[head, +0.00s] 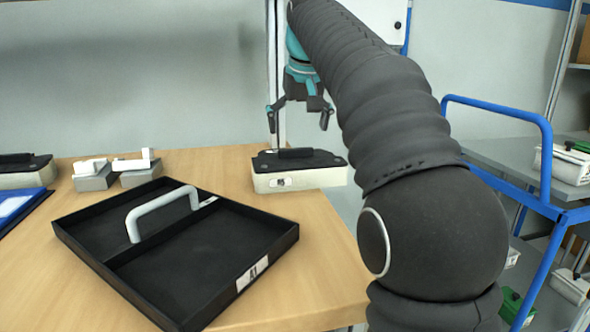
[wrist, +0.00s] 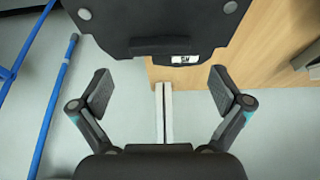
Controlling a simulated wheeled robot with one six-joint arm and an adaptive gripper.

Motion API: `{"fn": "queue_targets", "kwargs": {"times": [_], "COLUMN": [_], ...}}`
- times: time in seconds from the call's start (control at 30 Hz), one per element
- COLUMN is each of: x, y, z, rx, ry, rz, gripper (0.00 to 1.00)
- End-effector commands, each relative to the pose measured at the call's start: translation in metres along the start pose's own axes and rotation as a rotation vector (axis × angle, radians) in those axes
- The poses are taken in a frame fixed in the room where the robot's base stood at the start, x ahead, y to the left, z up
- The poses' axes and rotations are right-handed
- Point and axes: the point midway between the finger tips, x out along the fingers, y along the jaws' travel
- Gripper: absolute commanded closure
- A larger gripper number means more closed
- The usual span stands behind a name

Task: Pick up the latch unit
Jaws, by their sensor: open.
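My gripper (head: 300,116) is open and empty, hanging above a white unit (head: 290,181) with a black top and a raised black bar. This unit sits at the table's right back edge, with a small label on its front. In the wrist view my open fingers (wrist: 162,92) have nothing between them. The unit's black top (wrist: 115,30) with its bar and label lies ahead of the fingertips, cut off by the picture's top edge. Two grey blocks with white levers (head: 92,184) (head: 139,178) stand further left. I cannot tell for certain which of these is the latch unit.
A black tray (head: 171,279) with a grey handle fills the table's (head: 323,262) front. Another black-topped unit (head: 22,178) and a blue item (head: 20,208) are at the left. A blue-railed cart (head: 545,150) stands right, beyond the table edge.

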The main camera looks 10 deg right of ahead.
Motion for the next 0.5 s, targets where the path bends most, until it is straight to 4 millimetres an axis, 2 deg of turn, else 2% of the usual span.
{"fn": "queue_targets", "kwargs": {"times": [0.3,0.5], "x": [0.042,0.051], "y": [0.001,0.001], "z": [0.010,0.009], "rx": [0.000,0.001], "ry": [-0.004,-0.001], "rz": [0.000,0.000], "gripper": [0.00,0.00]}}
